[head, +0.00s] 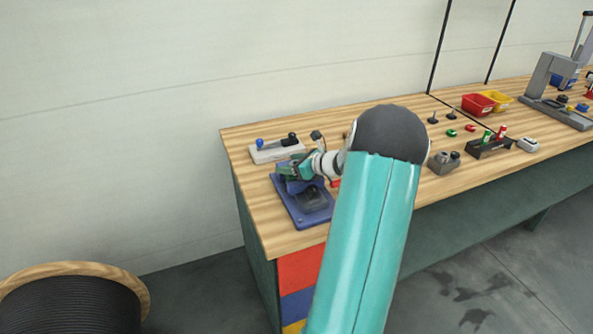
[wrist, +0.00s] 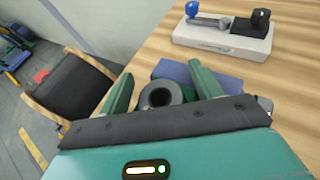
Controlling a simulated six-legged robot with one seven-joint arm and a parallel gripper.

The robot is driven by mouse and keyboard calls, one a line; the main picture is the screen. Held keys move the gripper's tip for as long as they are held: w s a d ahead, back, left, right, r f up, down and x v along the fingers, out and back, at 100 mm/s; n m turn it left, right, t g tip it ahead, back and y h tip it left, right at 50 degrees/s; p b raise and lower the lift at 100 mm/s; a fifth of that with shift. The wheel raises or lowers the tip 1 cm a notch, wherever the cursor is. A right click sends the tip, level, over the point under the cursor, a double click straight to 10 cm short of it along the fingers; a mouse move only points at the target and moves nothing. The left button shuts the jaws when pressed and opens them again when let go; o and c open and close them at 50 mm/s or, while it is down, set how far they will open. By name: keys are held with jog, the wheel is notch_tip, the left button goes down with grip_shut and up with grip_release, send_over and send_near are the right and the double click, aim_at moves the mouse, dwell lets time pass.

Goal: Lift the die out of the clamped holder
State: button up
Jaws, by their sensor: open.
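The die is a grey ring with a dark central hole (wrist: 176,90), seen between my fingers in the wrist view. The blue holder (wrist: 188,70) shows behind and around it there, and its blue base plate (head: 302,213) lies on the left end of the bench in the head view. In the head view my gripper (head: 292,169) is over the rear of the holder, and the die is hidden there.
A pale block with a blue knob and a black part (head: 276,151) stands behind the holder. A grey block (head: 444,162), a dark rack (head: 488,149) and a red bin (head: 478,104) are farther right. A black cable reel (head: 70,305) stands on the floor left of the bench.

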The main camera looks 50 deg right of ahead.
jog(key=shift+c, duration=0.3)
grip_shut()
jog(key=shift+r, duration=0.1)
